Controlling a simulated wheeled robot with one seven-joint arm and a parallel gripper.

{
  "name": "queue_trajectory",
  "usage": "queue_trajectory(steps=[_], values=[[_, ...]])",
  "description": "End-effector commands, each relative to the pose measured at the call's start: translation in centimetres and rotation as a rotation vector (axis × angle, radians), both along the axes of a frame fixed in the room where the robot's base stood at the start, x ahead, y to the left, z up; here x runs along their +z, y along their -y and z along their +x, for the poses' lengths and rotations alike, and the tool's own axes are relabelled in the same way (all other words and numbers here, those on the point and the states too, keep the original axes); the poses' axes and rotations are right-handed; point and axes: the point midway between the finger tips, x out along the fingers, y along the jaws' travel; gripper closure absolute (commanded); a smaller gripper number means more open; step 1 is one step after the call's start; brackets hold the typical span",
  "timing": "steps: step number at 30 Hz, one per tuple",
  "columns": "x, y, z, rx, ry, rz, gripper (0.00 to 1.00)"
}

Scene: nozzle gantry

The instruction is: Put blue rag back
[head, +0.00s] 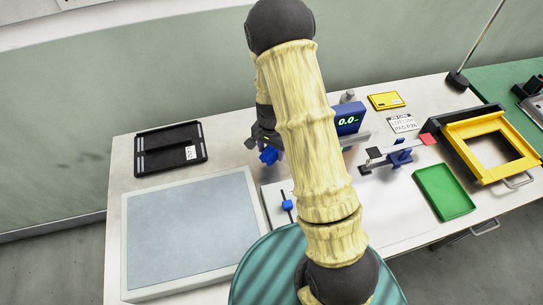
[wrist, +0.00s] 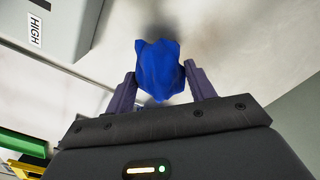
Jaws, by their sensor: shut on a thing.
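The blue rag (wrist: 157,68) is a crumpled bundle between the two fingers of my gripper (wrist: 160,85) in the wrist view. The fingers are shut on it from both sides. In the head view the rag (head: 268,155) shows just below my gripper (head: 266,146), over the table between the black tray and the display box. Part of the gripper and whatever lies behind my arm are hidden there. I cannot tell whether the rag touches the table.
A black slotted tray (head: 170,148) and a large grey panel (head: 190,232) fill the table's left side. To the right stand a display box (head: 347,118), a green tray (head: 443,191) and a yellow frame (head: 490,146). A wall runs behind the table.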

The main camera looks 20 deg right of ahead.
Motion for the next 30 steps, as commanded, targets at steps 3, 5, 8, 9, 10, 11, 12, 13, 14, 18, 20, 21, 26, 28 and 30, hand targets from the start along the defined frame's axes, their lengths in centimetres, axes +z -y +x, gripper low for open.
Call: queue_trajectory(steps=[3,5,8,9,10,11,12,13,14,18,20,21,26,28,30], values=[[0.0,0.2,0.0,-0.003,0.001,0.0,0.67],[0.0,0.2,0.0,-0.003,0.001,0.0,0.67],[-0.1,0.2,0.0,-0.003,0.0,0.0,0.67],[-0.4,0.2,0.0,-0.004,-0.001,0.0,0.67],[-0.6,0.2,0.0,-0.004,-0.003,0.0,0.67],[-0.9,0.2,-0.1,-0.004,-0.003,0.0,0.67],[-1.4,0.3,-0.1,-0.004,-0.003,0.0,0.67],[-1.8,0.2,-0.1,-0.004,-0.004,0.0,0.67],[-2.2,0.2,-0.1,-0.003,-0.004,0.0,0.67],[-3.8,0.2,-0.1,-0.004,-0.003,0.0,0.67],[-4.1,0.2,-0.1,-0.004,-0.001,0.0,0.67],[-4.2,0.2,0.0,-0.004,-0.001,0.001,0.67],[-4.2,0.2,0.0,-0.003,0.0,0.0,0.67],[-4.3,0.2,0.0,-0.003,0.0,0.0,0.67],[-4.5,0.2,0.0,-0.003,0.0,0.0,0.67]])
